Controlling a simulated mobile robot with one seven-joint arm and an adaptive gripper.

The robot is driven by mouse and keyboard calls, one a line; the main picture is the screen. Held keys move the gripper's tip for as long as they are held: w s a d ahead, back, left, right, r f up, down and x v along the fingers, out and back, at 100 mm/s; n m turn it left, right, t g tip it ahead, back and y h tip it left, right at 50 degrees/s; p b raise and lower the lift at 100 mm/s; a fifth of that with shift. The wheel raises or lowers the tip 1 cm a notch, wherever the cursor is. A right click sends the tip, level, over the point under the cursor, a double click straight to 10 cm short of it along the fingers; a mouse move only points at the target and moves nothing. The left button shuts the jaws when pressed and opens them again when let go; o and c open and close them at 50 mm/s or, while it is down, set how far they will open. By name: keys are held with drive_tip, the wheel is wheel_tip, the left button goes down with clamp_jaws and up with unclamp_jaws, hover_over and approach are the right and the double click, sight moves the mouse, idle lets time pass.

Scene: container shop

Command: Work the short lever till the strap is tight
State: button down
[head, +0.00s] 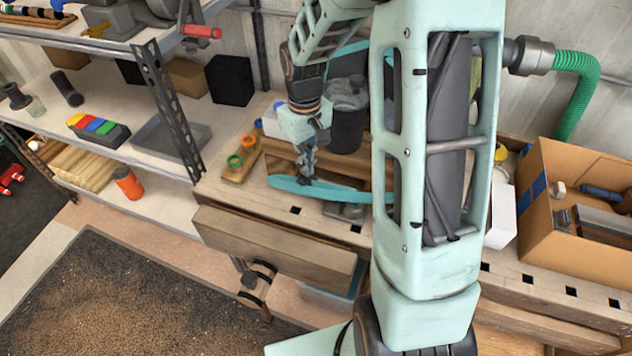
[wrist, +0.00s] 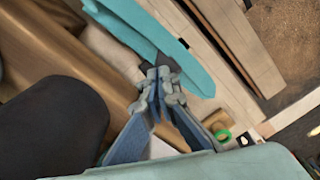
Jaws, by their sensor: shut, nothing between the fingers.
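A wide teal strap (head: 335,191) runs across the workbench in front of my gripper. It also fills the upper middle of the wrist view (wrist: 150,30). My gripper (head: 306,178) points down at the strap's near run, its fingers shut with nothing between them. In the wrist view the fingertips (wrist: 160,78) are right by the strap's lower edge; I cannot tell whether they touch it. A small grey metal part (head: 345,211) sits at the strap, perhaps the ratchet. I cannot make out the short lever clearly; my gripper and arm hide part of this area.
A dark bucket (head: 347,130) stands behind the strap. A wooden block with green and orange rings (head: 240,160) lies to the left. A cardboard box (head: 575,190) with tools stands at the right. A drawer (head: 275,247) sticks out at the bench front.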

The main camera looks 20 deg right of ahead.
sight(307, 181)
drive_tip(key=shift+f+b, duration=2.3)
drive_tip(key=shift+f, duration=0.85)
wheel_tip(307, 181, up, 6)
drive_tip(key=p, duration=0.5)
drive_tip(key=shift+r, duration=0.25)
drive_tip(key=shift+f, duration=0.1)
drive_tip(key=shift+f, duration=0.15)
drive_tip(key=shift+f+b, duration=2.55)
drive_tip(key=shift+f, duration=0.6)
wheel_tip(307, 181, up, 7)
drive_tip(key=p, duration=0.5)
drive_tip(key=shift+f, duration=0.25)
drive_tip(key=shift+s, duration=0.1)
